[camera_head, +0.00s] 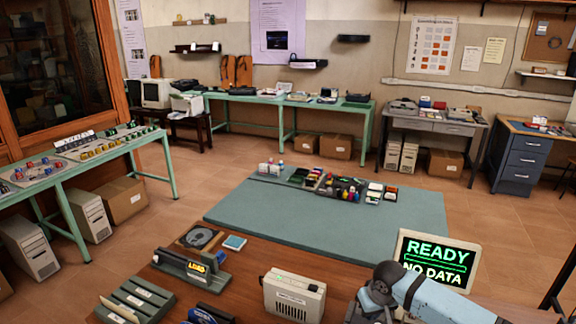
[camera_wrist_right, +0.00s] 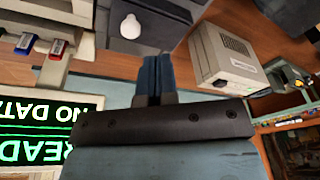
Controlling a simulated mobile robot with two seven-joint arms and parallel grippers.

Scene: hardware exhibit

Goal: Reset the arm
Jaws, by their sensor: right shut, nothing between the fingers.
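My right arm (camera_head: 430,298) reaches in from the lower right of the head view, over the near wooden table. It lies in front of the lower part of a screen (camera_head: 438,258) that reads READY, NO DATA. In the right wrist view my right gripper (camera_wrist_right: 155,72) has its two dark blue fingers together with nothing between them. The same screen (camera_wrist_right: 38,130) shows upside down at the left of that view. A beige box device (camera_wrist_right: 228,58) is to the right of the fingers, apart from them. My left gripper is not in view.
On the wooden table (camera_head: 250,262) are the beige device (camera_head: 294,296), a dark holder labelled LOAD (camera_head: 192,268), a slotted green rack (camera_head: 137,300) and a blue item (camera_head: 234,243). A teal mat (camera_head: 290,222) beyond holds several small parts and has bare room.

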